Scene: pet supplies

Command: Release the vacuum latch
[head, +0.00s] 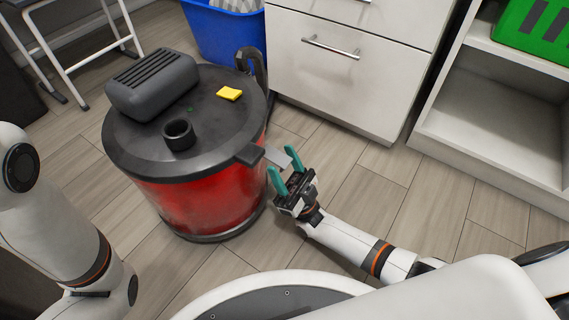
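The vacuum (195,200) is a red canister with a dark grey lid (225,125), standing on the floor left of centre. A dark tab (250,155) sticks out from the lid's right front edge, and a thin grey plate (277,157) reaches out beside it, seemingly the latch. My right gripper (281,161) is at this plate with its teal fingers spread. The plate's end shows near and between the fingertips; I cannot tell whether they touch it. My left arm shows at the lower left, but its gripper is out of view.
A blue bin (222,35) stands behind the vacuum. A white drawer cabinet (345,75) and an open shelf (490,110) with a green box (535,28) are at the back right. A metal-legged stool (85,50) is at upper left.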

